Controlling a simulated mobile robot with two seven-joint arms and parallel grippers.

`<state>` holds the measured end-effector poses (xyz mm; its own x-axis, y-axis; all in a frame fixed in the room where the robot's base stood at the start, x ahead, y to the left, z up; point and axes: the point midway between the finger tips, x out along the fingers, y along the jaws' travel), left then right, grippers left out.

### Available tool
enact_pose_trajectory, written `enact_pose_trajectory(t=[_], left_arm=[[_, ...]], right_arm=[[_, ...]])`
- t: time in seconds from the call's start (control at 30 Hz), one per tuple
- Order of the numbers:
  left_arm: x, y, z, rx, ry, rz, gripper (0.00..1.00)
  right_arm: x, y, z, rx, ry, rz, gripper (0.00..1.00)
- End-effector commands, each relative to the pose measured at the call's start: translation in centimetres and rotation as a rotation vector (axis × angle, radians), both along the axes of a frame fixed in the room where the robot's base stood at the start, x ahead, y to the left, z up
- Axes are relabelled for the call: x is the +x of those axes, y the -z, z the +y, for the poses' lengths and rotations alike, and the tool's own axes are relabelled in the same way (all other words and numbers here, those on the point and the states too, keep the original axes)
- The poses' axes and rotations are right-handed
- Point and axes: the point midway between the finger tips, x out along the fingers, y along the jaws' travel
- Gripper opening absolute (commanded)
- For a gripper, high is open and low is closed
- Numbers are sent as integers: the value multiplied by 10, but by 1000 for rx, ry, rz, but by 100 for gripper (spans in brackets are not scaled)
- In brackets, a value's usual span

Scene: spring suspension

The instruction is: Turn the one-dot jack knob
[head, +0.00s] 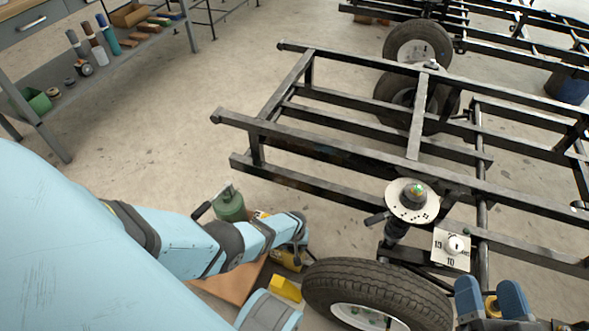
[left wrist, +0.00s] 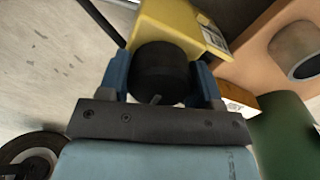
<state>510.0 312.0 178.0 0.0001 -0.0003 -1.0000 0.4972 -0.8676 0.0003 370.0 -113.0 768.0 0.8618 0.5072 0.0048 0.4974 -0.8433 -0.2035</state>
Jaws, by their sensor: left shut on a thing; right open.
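In the left wrist view, a black round knob (left wrist: 160,72) sits between the blue fingers of my left gripper (left wrist: 161,85), which is shut on it. A yellow body (left wrist: 175,25) lies just beyond the knob; it also shows in the head view as a yellow device (head: 288,258), partly hidden by my left arm. No dot mark is readable on the knob. A green cylinder with a black handle (head: 230,205) stands beside my left arm. My right gripper (head: 490,290) is open at the lower right of the head view, beside the tire.
A black tire (head: 380,292) lies near the front. A steel frame (head: 350,155) crosses the middle and right. A workbench (head: 110,65) stands upper left; floor between is clear.

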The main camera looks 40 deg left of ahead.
Motion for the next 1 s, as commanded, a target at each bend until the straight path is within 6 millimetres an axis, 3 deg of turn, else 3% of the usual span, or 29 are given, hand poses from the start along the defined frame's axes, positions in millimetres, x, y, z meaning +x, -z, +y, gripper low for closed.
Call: enact_pose_trajectory(t=[0.23, 0.27, 0.37, 0.73, 1.0], left_arm=[[-2, 1, -1, 0, 0, 4, 35], [-2, 1, -1, -1, 1, 5, 63], [-2, 1, -1, -1, 1, 4, 84], [0, -6, 0, 0, 1, 1, 84], [-1, -52, 0, 0, 1, 1, 84]], right_arm=[[0, 0, 0, -1, 0, 2, 65], [0, 0, 0, -1, 0, 2, 65], [0, 0, 0, -1, -1, 3, 65], [0, -7, 0, 1, 3, -6, 65], [-3, -57, -5, 68, 52, -125, 65]])
